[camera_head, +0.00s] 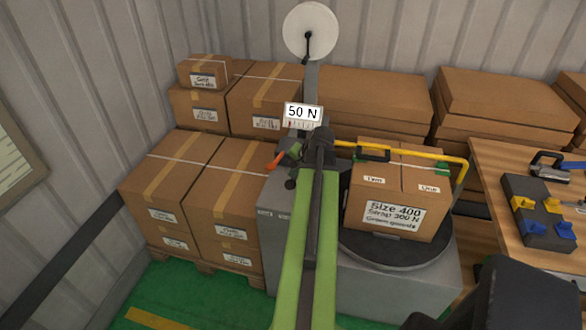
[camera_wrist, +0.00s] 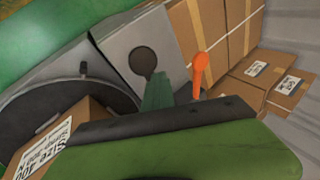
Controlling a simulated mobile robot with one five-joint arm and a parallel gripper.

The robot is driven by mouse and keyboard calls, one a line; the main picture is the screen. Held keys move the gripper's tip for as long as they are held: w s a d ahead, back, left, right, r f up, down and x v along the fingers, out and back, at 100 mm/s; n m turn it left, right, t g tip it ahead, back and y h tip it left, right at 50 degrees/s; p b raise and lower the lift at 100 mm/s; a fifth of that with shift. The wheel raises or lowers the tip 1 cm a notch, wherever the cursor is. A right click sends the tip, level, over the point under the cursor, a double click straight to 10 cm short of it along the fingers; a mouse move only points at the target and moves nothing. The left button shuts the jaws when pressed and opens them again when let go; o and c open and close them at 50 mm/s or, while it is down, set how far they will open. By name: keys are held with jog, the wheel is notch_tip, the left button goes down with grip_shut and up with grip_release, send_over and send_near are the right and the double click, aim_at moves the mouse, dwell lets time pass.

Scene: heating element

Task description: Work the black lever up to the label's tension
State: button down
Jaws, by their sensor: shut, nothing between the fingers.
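The grey machine (camera_head: 275,235) carries a display (camera_head: 303,114) reading "50 N". A black ball-ended lever (camera_head: 290,184) shows at its upper side, beside an orange lever (camera_head: 275,160). In the wrist view the black round knob (camera_wrist: 143,61) stands left of the orange lever (camera_wrist: 201,72). My gripper (camera_wrist: 158,92) is shut and empty, its green tip just below the black knob in that view; I cannot tell whether they touch. In the head view my arm hides much of the machine. The label (camera_head: 393,214) on the carton reads "Size 400", "300 N" and "Green goods".
The carton (camera_head: 422,184) sits on a black turntable (camera_head: 398,252) under a yellow bar (camera_head: 405,151). A white reel (camera_head: 310,31) stands above. Stacked cartons (camera_head: 178,180) crowd the left and back. A wooden table (camera_head: 487,178) with tools stands at right.

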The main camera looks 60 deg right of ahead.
jog(key=shift+s+a+f+b, duration=0.1)
jog(key=shift+a+f+b, duration=0.35)
jog(key=shift+f+b, duration=0.3)
dwell(0.7)
dwell(0.5)
jog(key=shift+d+r+p, duration=0.25)
jog(key=shift+r+p, duration=0.65)
jog(key=shift+d+r+p, duration=0.25)
jog(key=shift+r+p, duration=0.65)
jog(key=shift+w+d+r+p, duration=0.15)
jog(key=shift+d+r+p, duration=0.15)
jog(key=shift+r+p, duration=0.3)
jog(key=shift+w+d+r+p, duration=0.1)
jog(key=shift+d+r+p, duration=0.15)
jog(key=shift+r+p, duration=0.4)
jog(key=shift+w+d+r+p, duration=0.15)
jog(key=shift+d+r+p, duration=0.15)
jog(key=shift+r+p, duration=0.3)
jog(key=r+p, duration=0.1)
jog(key=d+r+p, duration=0.1)
jog(key=r+p, duration=0.1)
jog(key=d+r+p, duration=0.1)
jog(key=shift+w+r+p, duration=0.25)
jog(key=shift+w+p, duration=0.05)
jog(key=shift+a, duration=0.1)
